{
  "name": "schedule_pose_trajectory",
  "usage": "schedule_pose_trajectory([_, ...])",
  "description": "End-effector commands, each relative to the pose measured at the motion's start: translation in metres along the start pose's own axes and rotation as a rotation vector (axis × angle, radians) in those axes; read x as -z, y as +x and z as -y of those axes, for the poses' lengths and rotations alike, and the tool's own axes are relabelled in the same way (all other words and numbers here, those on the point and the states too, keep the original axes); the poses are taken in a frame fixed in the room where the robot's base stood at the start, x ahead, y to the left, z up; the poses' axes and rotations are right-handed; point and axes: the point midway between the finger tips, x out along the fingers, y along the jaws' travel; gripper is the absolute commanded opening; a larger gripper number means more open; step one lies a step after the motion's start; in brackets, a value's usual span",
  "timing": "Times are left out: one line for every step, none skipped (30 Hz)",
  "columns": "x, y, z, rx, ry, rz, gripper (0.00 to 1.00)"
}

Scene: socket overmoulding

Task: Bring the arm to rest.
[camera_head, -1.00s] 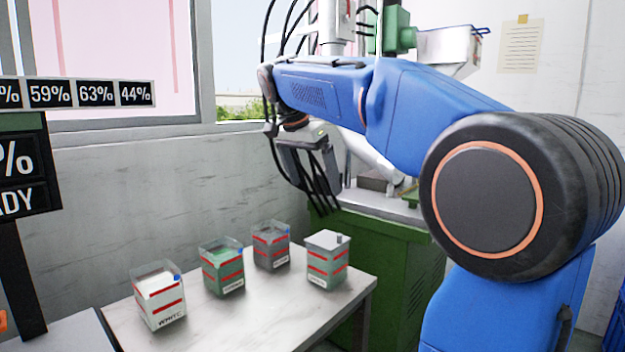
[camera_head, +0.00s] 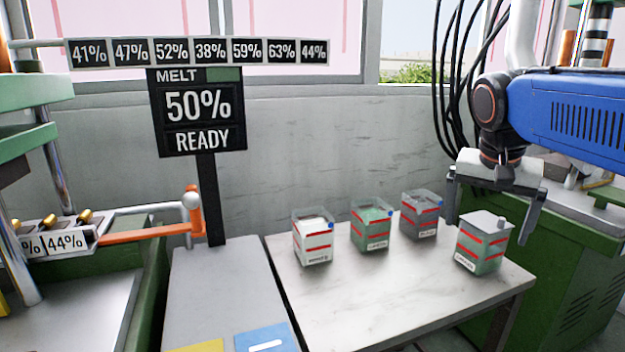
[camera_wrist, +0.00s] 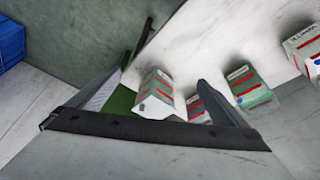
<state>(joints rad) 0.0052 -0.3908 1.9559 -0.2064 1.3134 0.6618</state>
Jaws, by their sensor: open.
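My gripper (camera_head: 488,231) is open and empty, its two fingers pointing down and spread apart. In the head view it shows above and around the top of the lidded box (camera_head: 482,252), which stands upright at the right end of the table; the depth gap between them is hard to tell. My arm reaches in from the right edge, blue and bent at the wrist. In the wrist view the lidded box (camera_wrist: 155,95) shows between the fingers, apart from them.
The table (camera_head: 390,295) also bears a white-filled box (camera_head: 313,243), a green-filled box (camera_head: 371,228) and a grey-filled box (camera_head: 420,219). A green machine (camera_head: 575,285) stands at the right. A sign reading "MELT 50% READY" (camera_head: 198,112) and an orange lever (camera_head: 145,235) are at left.

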Motion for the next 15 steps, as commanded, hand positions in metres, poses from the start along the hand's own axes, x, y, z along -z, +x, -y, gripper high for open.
schedule_pose_trajectory([-0.02, 0.008, -0.006, 0.021, -0.048, 0.0, 0.98])
schedule_pose_trajectory([-0.03, 0.014, -0.009, 0.034, -0.08, -0.002, 0.98])
schedule_pose_trajectory([-0.044, 0.021, -0.012, 0.051, -0.122, -0.003, 0.98])
schedule_pose_trajectory([-0.054, 0.027, -0.014, 0.063, -0.153, -0.004, 0.98])
schedule_pose_trajectory([-0.065, 0.033, -0.017, 0.076, -0.184, -0.007, 0.98])
schedule_pose_trajectory([-0.079, 0.041, -0.02, 0.092, -0.223, -0.009, 0.98])
schedule_pose_trajectory([-0.089, 0.047, -0.022, 0.104, -0.253, -0.012, 0.98])
schedule_pose_trajectory([-0.099, 0.053, -0.025, 0.116, -0.283, -0.016, 0.98])
schedule_pose_trajectory([-0.113, 0.062, -0.028, 0.133, -0.322, -0.02, 0.98])
schedule_pose_trajectory([-0.123, 0.069, -0.031, 0.144, -0.352, -0.025, 0.98])
schedule_pose_trajectory([-0.134, 0.075, -0.033, 0.155, -0.38, -0.029, 0.98])
schedule_pose_trajectory([-0.146, 0.084, -0.036, 0.17, -0.415, -0.036, 0.98])
schedule_pose_trajectory([-0.155, 0.091, -0.038, 0.179, -0.441, -0.041, 0.98])
schedule_pose_trajectory([-0.164, 0.097, -0.04, 0.189, -0.464, -0.046, 0.98])
schedule_pose_trajectory([-0.174, 0.105, -0.042, 0.2, -0.493, -0.052, 0.98])
